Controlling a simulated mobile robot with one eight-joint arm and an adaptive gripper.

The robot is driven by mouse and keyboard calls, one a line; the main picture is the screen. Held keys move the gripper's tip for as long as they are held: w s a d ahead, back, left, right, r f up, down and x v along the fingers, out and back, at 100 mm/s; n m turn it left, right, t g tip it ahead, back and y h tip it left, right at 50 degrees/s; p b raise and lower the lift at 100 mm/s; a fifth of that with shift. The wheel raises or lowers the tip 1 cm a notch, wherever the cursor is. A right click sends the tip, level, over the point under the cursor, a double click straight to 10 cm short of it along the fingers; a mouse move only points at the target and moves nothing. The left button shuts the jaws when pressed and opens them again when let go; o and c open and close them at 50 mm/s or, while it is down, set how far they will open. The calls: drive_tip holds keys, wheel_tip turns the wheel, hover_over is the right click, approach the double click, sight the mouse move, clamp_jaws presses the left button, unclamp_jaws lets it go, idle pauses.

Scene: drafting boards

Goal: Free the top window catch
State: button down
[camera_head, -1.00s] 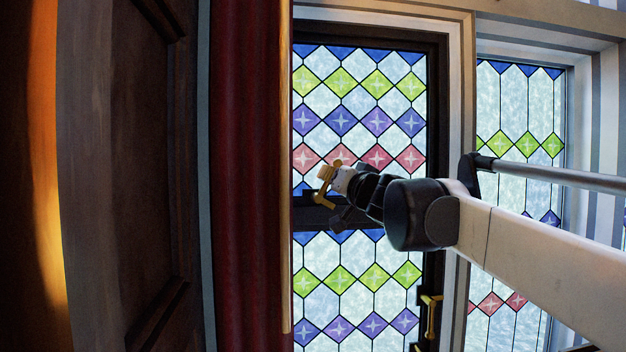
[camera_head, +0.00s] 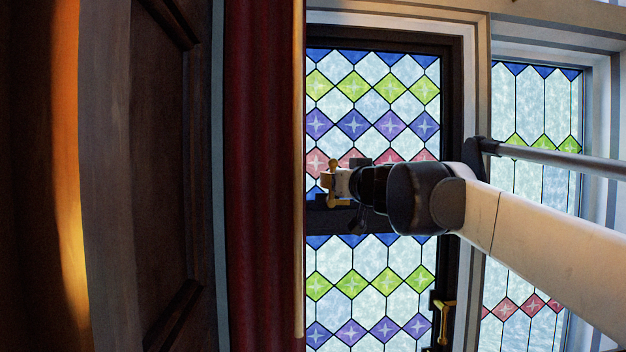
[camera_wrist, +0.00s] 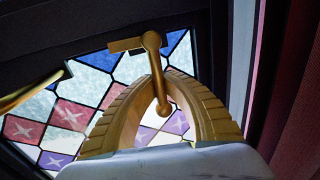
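The top window catch (camera_head: 334,195) is a brass handle at the dark crossbar of the stained-glass window, at the end of my arm in the head view. The wrist view shows its handle (camera_wrist: 155,70), with a round knob reaching down between my fingers and a flat brass piece at its other end. My gripper (camera_wrist: 159,80) has tan ridged fingers arched around the handle, with their tips close on both sides of it. It appears shut on the handle. In the head view my gripper (camera_head: 327,183) hides part of the catch.
A second brass catch (camera_head: 444,320) sits lower on the window's right dark frame. A red curtain (camera_head: 265,180) and dark wood panelling (camera_head: 155,180) stand close at the left. A brass bar (camera_wrist: 30,93) shows at the left of the wrist view.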

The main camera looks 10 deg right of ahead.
drive_tip(key=c, duration=1.4)
unclamp_jaws()
drive_tip(key=shift+s, duration=0.2)
drive_tip(key=shift+c, duration=0.2)
drive_tip(key=v, duration=1.2)
